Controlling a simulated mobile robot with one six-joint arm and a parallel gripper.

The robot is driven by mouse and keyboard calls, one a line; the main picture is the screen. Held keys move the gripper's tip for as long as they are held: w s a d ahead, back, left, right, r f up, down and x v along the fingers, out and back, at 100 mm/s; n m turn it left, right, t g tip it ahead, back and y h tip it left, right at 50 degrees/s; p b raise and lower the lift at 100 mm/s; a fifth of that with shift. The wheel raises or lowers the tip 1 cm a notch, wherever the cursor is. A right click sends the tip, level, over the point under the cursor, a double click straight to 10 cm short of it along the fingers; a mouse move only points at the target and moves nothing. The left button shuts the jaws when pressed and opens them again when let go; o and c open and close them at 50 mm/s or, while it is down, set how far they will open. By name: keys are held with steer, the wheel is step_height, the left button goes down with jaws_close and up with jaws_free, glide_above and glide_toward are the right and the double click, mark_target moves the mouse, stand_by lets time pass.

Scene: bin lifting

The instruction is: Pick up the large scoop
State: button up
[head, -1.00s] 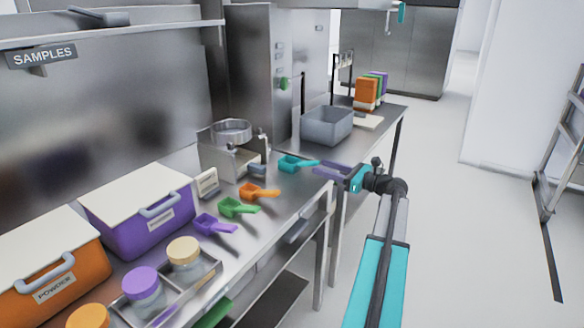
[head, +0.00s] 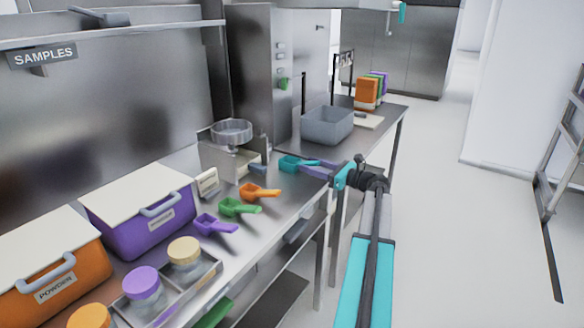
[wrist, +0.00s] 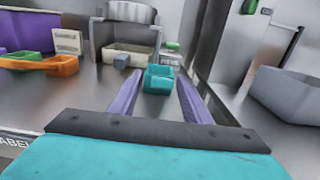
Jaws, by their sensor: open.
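A teal scoop (head: 290,163) lies at the far end of a row of scoops on the steel counter, and I take it for the large one. Its cup also shows in the wrist view (wrist: 158,80), ahead of my gripper (wrist: 155,85) and framed by its two purple fingers. In the head view my gripper (head: 308,166) reaches in low from the right, its fingers beside the teal scoop's handle. The fingers are apart. I cannot tell whether they touch the handle, which is mostly hidden in the wrist view.
Orange (head: 259,191), green (head: 238,208) and purple (head: 214,224) scoops lie nearer along the counter. A steel device with a round pan (head: 231,131) stands behind the teal scoop. A grey bin (head: 327,125) stands farther back on the right. Purple (head: 135,220) and orange boxes are at left.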

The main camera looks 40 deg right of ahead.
steer(key=shift+x, duration=0.95)
steer(key=c, duration=1.1)
steer(key=shift+o, duration=0.2)
steer(key=shift+r, duration=0.15)
steer(key=shift+r, duration=1.35)
steer(key=shift+s+r, duration=0.2)
steer(key=shift+r, duration=0.15)
steer(key=s+a, duration=0.2)
steer(key=s, duration=0.5)
steer(key=s+a+r, duration=0.1)
steer(key=s+a, duration=0.2)
steer(key=s, duration=0.4)
steer(key=shift+s+a+r, duration=0.15)
steer(key=shift+s+a, duration=0.15)
steer(key=shift+s, duration=0.05)
